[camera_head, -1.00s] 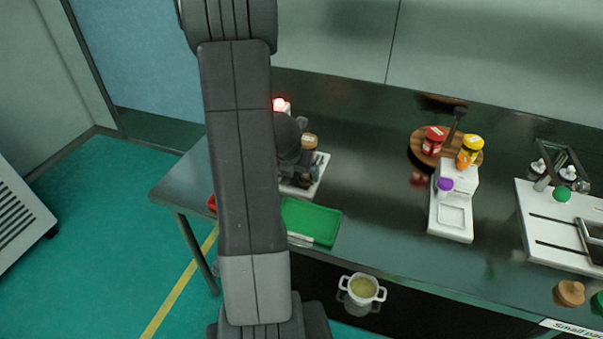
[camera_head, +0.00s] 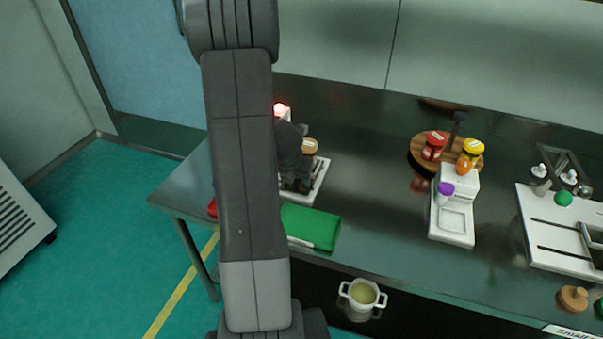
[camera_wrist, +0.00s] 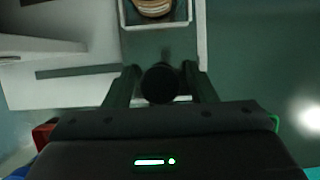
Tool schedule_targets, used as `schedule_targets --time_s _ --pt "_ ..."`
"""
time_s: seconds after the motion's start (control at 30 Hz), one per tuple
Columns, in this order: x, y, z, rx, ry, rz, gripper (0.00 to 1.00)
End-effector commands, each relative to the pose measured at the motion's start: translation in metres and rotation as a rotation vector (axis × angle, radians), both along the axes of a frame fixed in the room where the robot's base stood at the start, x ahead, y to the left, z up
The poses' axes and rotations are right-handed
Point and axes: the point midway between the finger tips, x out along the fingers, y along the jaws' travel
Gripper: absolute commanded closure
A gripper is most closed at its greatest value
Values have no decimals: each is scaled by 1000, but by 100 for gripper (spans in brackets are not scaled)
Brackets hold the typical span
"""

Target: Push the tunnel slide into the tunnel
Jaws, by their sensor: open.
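In the wrist view the tunnel slide (camera_wrist: 150,42) appears as a grey strip, with a white-rimmed square section at the top holding a round tan-brown item (camera_wrist: 153,7). A round black knob (camera_wrist: 160,84) lies at its near end. My gripper (camera_wrist: 161,72) is open, with one dark finger on each side of the knob; I cannot tell whether they touch it. The white machine body (camera_wrist: 60,60) with a dark slot is to the left; I cannot make out the tunnel opening. In the head view the machine (camera_head: 321,178) is partly hidden by my arm.
A green tray (camera_head: 311,227) lies in front of the machine at the table's edge. A white dispenser (camera_head: 455,215) and a round wooden board (camera_head: 420,150) with jars stand to the right. The dark tabletop (camera_head: 375,190) between is clear. A white pot (camera_head: 362,294) sits lower in front.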

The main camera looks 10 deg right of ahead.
Motion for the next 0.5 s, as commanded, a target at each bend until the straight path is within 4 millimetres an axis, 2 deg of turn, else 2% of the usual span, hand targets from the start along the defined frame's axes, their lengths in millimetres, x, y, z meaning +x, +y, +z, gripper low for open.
schedule_targets --time_s 0.27,0.5 --pt "1 2 0 0 0 1 49" --pt "9 13 0 0 -1 3 49"
